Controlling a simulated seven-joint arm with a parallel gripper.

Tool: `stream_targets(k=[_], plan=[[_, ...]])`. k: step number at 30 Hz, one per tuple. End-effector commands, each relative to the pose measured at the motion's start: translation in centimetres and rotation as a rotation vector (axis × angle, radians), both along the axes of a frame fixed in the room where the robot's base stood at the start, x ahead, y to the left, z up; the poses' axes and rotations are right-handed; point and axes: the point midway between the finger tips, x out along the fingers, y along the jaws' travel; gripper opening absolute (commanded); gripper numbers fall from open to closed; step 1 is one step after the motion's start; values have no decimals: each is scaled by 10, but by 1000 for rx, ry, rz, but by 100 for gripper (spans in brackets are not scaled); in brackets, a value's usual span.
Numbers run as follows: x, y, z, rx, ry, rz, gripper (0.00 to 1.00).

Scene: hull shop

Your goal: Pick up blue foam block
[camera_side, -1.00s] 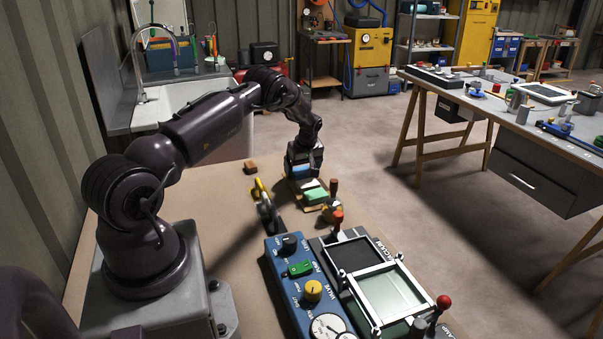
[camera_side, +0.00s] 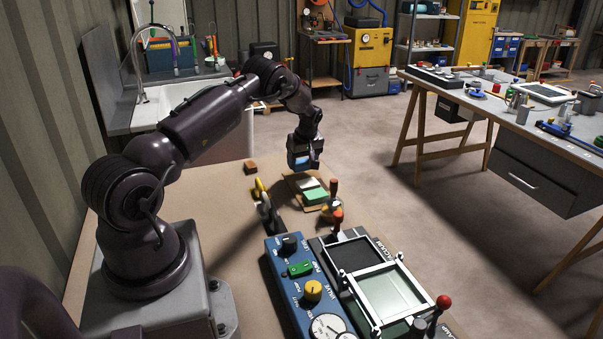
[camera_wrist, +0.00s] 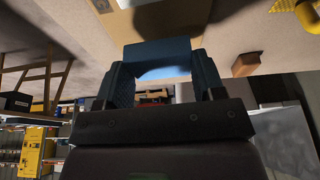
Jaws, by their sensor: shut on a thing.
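The blue foam block (camera_wrist: 157,56) is between the two fingers of my gripper in the wrist view. My gripper (camera_side: 303,161) is shut on it and holds it above the bench in the side view, where only a small part of the block (camera_side: 302,161) shows below the fingers. The gripper also fills the lower part of the wrist view (camera_wrist: 160,80). Below it, a green block (camera_side: 315,195) and a pale block (camera_side: 307,184) lie on a tan board (camera_side: 294,187).
A small brown block (camera_side: 250,167) lies on the bench to the left. The blue control panel (camera_side: 292,270) and the framed vacuum unit (camera_side: 388,293) fill the front of the bench.

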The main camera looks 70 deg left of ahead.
Motion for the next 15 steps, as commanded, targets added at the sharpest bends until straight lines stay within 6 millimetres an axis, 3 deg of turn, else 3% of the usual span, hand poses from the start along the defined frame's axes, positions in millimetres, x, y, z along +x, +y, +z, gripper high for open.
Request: stream_targets(k=[15], plan=[[0,0,41,0,0,-1,42]])
